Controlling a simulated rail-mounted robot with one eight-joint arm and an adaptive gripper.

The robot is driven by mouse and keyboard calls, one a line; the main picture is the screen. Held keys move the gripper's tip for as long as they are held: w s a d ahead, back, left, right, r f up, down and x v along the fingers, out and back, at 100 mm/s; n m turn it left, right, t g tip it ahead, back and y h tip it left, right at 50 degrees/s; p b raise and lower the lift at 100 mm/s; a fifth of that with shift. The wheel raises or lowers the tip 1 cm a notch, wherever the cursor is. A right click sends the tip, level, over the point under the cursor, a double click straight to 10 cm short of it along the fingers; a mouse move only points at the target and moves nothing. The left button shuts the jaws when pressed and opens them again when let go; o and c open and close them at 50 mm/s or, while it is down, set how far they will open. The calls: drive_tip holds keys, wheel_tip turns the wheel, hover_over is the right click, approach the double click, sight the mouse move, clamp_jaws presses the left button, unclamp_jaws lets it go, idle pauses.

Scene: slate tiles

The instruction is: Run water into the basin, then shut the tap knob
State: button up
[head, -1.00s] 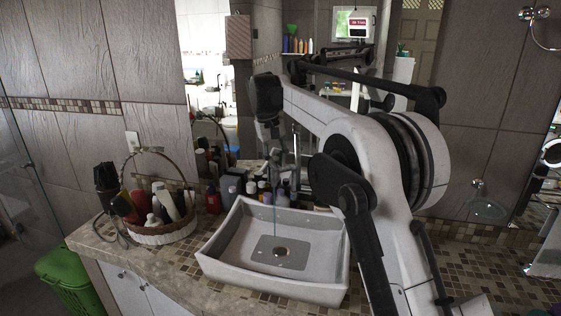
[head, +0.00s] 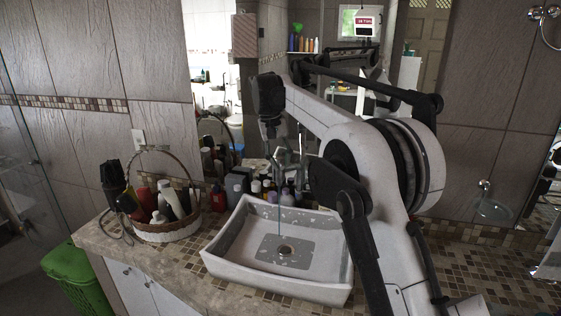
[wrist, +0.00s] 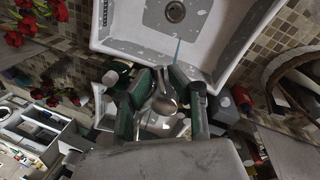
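The pale rectangular basin (head: 232,272) sits on the counter, with a round drain in its floor. It also shows at the top of the wrist view (wrist: 125,46). A thin stream of water (head: 279,222) falls into the basin near the drain; the wrist view shows it too (wrist: 177,50). Grey wet-looking patches and pale specks lie on the basin floor. My gripper (wrist: 161,84) is at the tap behind the basin, with dark green fingers apart on either side of the metal tap (wrist: 163,104). I cannot tell knob from spout, or whether the fingers touch metal.
Several bottles (head: 240,186) stand close behind the basin. A wicker basket (head: 168,229) of toiletries stands on the counter at left. A green bin (head: 78,278) is on the floor below. The mirror behind shows reflections. The tiled counter (head: 490,262) at right is mostly clear.

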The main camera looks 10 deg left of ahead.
drive_tip(key=shift+o, duration=0.7)
drive_tip(key=shift+r, duration=0.1)
wheel_tip(320, 180, up, 12)
drive_tip(key=a, duration=0.2)
drive_tip(key=shift+s, duration=0.35)
drive_tip(key=shift+a, duration=0.1)
idle(0.6)
